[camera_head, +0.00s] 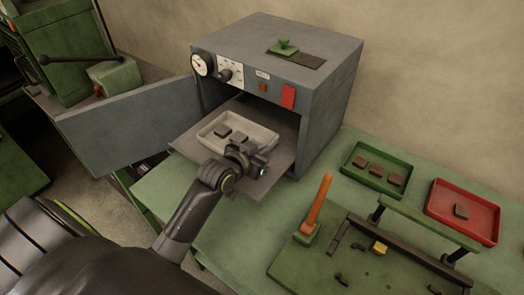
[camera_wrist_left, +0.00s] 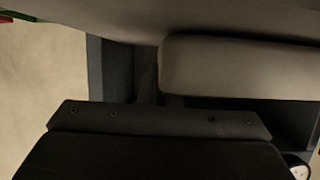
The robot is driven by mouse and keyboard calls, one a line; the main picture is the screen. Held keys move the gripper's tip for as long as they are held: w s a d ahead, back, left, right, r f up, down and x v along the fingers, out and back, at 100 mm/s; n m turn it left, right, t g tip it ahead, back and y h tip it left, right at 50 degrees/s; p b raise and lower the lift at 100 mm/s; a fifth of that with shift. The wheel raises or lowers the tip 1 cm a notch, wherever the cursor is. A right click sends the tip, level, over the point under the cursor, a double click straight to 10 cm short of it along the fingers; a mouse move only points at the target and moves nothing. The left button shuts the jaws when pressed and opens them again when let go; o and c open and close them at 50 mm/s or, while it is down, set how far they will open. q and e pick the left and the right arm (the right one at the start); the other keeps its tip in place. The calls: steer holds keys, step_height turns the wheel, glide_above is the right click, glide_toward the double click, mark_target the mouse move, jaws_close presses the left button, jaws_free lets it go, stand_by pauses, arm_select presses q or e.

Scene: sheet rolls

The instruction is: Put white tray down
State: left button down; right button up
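The white tray (camera_head: 212,138) holds two small dark blocks. In the head view it is over the grey plate (camera_head: 185,148) at the open front of the grey oven (camera_head: 330,108). I cannot tell whether it touches the plate or is held just above it. My left gripper (camera_head: 257,162) is at the tray's near right rim. Its fingers are too small and dark to show whether they are shut on the rim. The left wrist view shows mostly the dark gripper body and pale and grey surfaces close up. My right gripper is not in view.
The oven door (camera_head: 130,125) stands open to the left. On the green table, a green tray (camera_head: 403,158) with several dark blocks and a red tray (camera_head: 435,203) with one lie to the right. An upright orange handle (camera_head: 319,200) stands nearer. A green-handled piece (camera_head: 284,46) is on the oven top.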

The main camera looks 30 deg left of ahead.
arm_select(q)
steer(key=shift+f, duration=0.15)
steer(key=c, duration=1.6)
jaws_free()
steer(key=v, duration=1.2)
steer(key=shift+s+f+b, duration=0.1)
steer(key=shift+b, duration=0.2)
